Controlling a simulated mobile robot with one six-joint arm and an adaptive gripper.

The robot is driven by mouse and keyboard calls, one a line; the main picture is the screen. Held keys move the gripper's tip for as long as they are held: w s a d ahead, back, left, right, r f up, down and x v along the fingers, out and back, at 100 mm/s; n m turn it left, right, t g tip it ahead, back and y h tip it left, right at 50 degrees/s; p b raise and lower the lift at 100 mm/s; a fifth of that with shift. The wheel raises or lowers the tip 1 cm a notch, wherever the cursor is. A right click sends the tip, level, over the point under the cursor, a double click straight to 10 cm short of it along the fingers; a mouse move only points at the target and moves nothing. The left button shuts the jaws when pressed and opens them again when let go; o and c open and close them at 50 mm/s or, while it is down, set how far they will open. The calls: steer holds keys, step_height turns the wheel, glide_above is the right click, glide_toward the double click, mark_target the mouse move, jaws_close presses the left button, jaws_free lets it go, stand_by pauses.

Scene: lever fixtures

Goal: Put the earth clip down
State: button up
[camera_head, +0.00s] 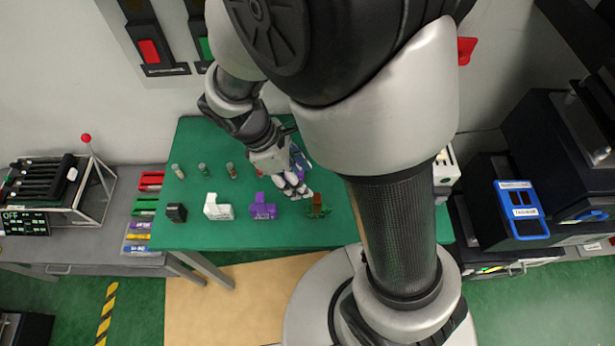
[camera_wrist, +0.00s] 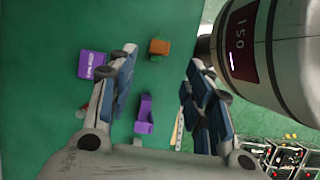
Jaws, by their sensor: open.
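My gripper (camera_head: 297,186) is low over the green table (camera_head: 210,238), between a purple block and a brown-and-green piece. In the wrist view its fingers (camera_wrist: 161,58) are spread apart with nothing held between them. The brown-and-green piece (camera_head: 318,207) stands near the table's front edge. It shows beyond the fingertips in the wrist view (camera_wrist: 158,47). The purple block (camera_head: 262,211) is to the left; a lettered purple block (camera_wrist: 92,65) and a smaller purple piece (camera_wrist: 145,115) show in the wrist view. I cannot tell for certain which piece is the earth clip.
A white block (camera_head: 217,207) and a black block (camera_head: 176,212) stand further left in the front row. Several small vials (camera_head: 203,170) stand behind them. My arm hides the table's right part. The front strip of the table is clear.

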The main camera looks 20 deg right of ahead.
steer(key=s+d+r+m+t+y, duration=0.2)
steer(key=s+r+m+t, duration=0.1)
steer(key=s+r+m, duration=0.2)
steer(key=s+d+r+m+t+y, duration=0.1)
steer(key=s+r+m+t+y, duration=0.1)
steer(key=s+r+m, duration=0.3)
step_height(320, 180, up, 8)
steer(key=m+t, duration=0.1)
steer(key=m, duration=0.3)
steer(key=shift+d, duration=0.35)
step_height(320, 180, down, 3)
steer(key=b, duration=0.3)
